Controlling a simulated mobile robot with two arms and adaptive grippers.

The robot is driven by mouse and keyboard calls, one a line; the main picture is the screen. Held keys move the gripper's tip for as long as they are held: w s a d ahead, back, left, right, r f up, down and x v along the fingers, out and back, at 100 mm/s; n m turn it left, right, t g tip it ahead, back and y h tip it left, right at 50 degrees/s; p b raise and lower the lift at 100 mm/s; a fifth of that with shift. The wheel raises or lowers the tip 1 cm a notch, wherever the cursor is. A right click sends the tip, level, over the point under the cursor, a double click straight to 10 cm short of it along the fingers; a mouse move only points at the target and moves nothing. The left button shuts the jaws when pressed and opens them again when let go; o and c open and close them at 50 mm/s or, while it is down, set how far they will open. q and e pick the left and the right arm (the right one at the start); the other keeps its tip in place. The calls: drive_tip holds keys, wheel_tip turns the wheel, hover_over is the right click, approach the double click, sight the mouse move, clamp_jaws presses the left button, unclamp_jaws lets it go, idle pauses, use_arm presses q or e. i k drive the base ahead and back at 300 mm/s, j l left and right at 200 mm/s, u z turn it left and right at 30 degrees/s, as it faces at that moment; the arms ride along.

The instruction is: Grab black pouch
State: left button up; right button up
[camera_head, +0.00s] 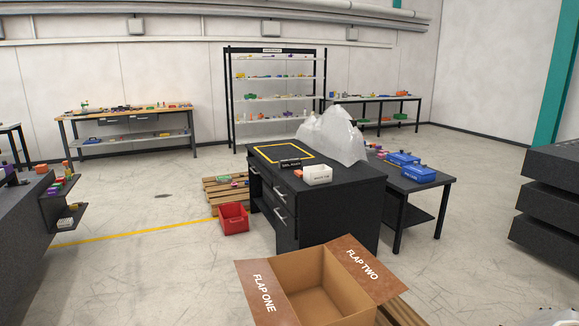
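No item here can be made out for certain as the black pouch. A small black piece with pale lettering (290,163) sits on the dark workbench (345,190), near the front edge of a yellow-outlined area. Its lettering is too small to read, and I cannot tell whether it is a pouch or a sign. Neither of my grippers is in view.
An open cardboard box (312,300) with flaps marked FLAP ONE and FLAP TWO stands in front. A red crate (233,219) is on the floor.

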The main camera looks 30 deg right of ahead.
sight(283, 164)
drive_tip(key=i+j, duration=0.1)
drive_tip(key=i, duration=0.5)
drive_tip(key=i+j+z, duration=0.1)
drive_tip(key=i, duration=0.5)
drive_tip(key=i+j, duration=0.15)
drive_tip(key=i, duration=0.5)
drive_tip(key=i+j, duration=0.15)
drive_tip(key=i, duration=0.45)
drive_tip(key=i+z, duration=0.1)
drive_tip(key=i, duration=1.9)
drive_tip(key=i+z, duration=0.5)
drive_tip(key=i+j+z, duration=0.45)
drive_tip(key=i, duration=0.15)
drive_tip(key=l, duration=0.1)
